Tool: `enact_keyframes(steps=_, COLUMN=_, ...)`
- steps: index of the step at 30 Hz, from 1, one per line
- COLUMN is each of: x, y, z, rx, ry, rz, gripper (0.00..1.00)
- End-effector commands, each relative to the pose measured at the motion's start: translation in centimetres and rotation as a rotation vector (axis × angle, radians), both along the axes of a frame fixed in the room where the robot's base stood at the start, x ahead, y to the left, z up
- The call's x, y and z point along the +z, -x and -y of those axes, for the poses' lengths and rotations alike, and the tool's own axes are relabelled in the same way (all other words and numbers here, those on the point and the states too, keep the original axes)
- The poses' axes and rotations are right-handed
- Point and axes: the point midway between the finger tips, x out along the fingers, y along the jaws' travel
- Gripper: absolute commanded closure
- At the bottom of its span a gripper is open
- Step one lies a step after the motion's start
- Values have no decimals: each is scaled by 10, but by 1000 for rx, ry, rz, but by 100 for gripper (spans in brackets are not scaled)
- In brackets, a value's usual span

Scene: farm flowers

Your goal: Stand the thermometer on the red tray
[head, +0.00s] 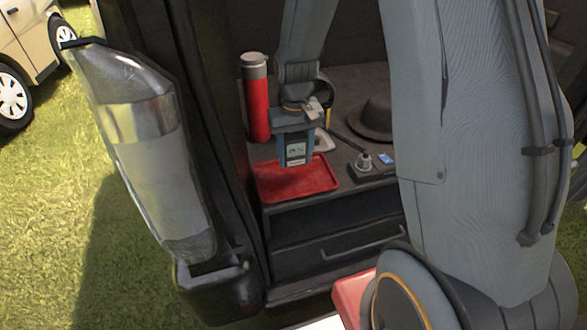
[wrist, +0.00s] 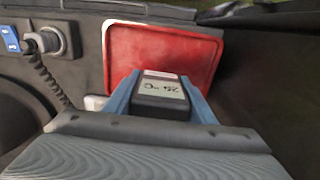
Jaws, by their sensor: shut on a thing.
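The thermometer (head: 296,151) is a small dark box with a pale display on its face. My gripper (head: 295,158) points down and is shut on it. In the wrist view the thermometer (wrist: 161,96) sits between the blue fingers of my gripper (wrist: 160,82), display toward the camera. The red tray (head: 298,184) is a shallow rectangle near the shelf's front edge, and it also shows in the wrist view (wrist: 160,48). The thermometer is over the tray's back part in the head view. Whether its bottom touches the tray cannot be told.
A red flask (head: 256,105) with a grey cap stands at the back left. A dark hat (head: 378,122) lies at the right. A socket panel with a plug (head: 364,161) and cord is right of the tray. A dark upright frame bounds the left side.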

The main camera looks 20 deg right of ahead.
Motion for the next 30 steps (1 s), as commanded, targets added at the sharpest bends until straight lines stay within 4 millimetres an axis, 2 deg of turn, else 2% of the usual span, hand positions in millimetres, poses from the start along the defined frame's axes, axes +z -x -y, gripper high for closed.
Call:
enact_keyframes(steps=8, x=-23, y=1, z=-1, rx=1, ry=0, rz=-2, gripper=75)
enact_keyframes(steps=15, x=-53, y=1, z=-2, rx=4, ry=0, rz=-2, gripper=75)
enact_keyframes(steps=27, x=-59, y=0, z=-2, rx=4, ry=0, rz=1, gripper=75)
enact_keyframes(steps=28, x=-58, y=0, z=-2, rx=4, ry=0, rz=1, gripper=45)
enact_keyframes(steps=30, x=-58, y=0, z=-2, rx=4, ry=0, rz=1, gripper=33)
